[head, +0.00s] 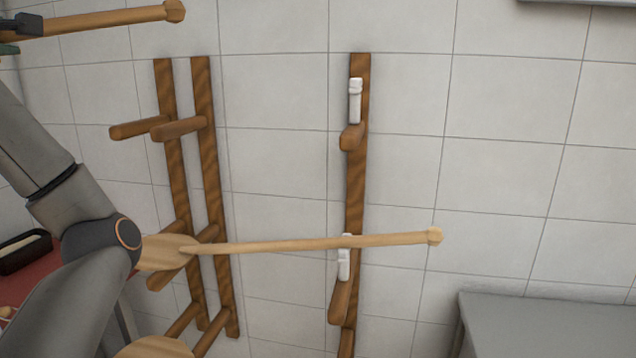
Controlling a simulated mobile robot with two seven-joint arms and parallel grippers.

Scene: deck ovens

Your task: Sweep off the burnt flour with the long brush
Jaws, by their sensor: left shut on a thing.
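My left gripper (27,26) is at the top left corner, partly cut off by the picture edge. It is shut on a long wooden handle (105,19) with a rounded knob at its right end. The handle lies nearly level, high in front of the tiled wall. Its other end is out of view, so I cannot see the bristles of the long brush. No burnt flour shows in this view. My right gripper is not in view.
A wooden wall rack (205,180) with pegs stands behind my arm. A wooden peel (300,243) lies across it, its handle reaching right past a single post (356,190) with white clips. A grey table (550,320) is at the lower right. A dark box (25,253) is at left.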

